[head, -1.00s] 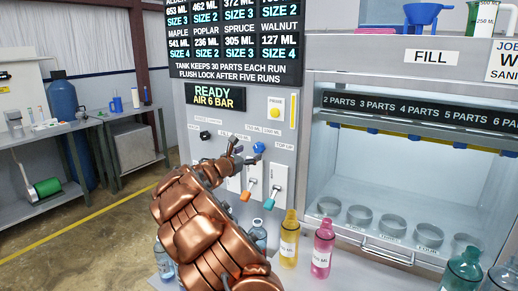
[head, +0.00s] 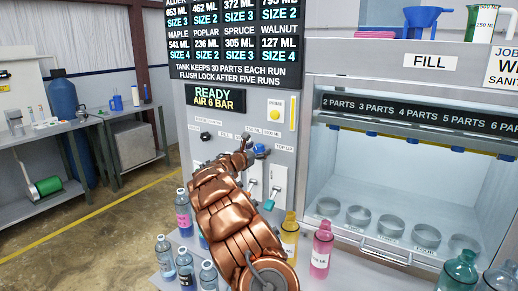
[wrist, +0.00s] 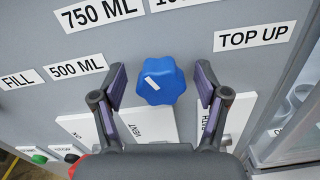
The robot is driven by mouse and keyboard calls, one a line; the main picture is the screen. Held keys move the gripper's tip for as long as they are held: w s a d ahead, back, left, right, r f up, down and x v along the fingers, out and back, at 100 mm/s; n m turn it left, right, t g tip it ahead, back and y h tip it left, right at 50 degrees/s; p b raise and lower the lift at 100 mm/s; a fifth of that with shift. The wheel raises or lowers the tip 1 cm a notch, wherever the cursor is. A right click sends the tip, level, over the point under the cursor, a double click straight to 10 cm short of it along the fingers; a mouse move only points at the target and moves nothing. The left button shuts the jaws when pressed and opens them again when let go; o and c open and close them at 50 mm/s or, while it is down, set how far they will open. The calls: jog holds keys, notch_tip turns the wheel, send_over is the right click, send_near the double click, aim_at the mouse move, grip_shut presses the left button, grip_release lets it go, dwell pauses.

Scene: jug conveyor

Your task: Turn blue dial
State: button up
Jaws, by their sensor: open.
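The blue dial (wrist: 160,81) is a lobed knob with a white pointer mark on the grey panel. My gripper (wrist: 160,86) is open, with one finger on each side of the dial and a visible gap on both sides. In the head view the blue dial (head: 260,150) shows just right of my gripper (head: 248,148), and my copper arm hides part of the panel below.
A teal-handled lever (head: 271,198) sits below the dial. A yellow bottle (head: 290,238) and a pink bottle (head: 322,248) stand in front, with several more bottles left of my arm. The filling bay (head: 400,190) is to the right. A black knob (head: 205,136) is left.

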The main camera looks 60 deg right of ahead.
jog(key=shift+d, duration=0.15)
jog(key=c, duration=1.2)
jog(key=shift+o, duration=0.2)
jog(key=shift+f, duration=0.1)
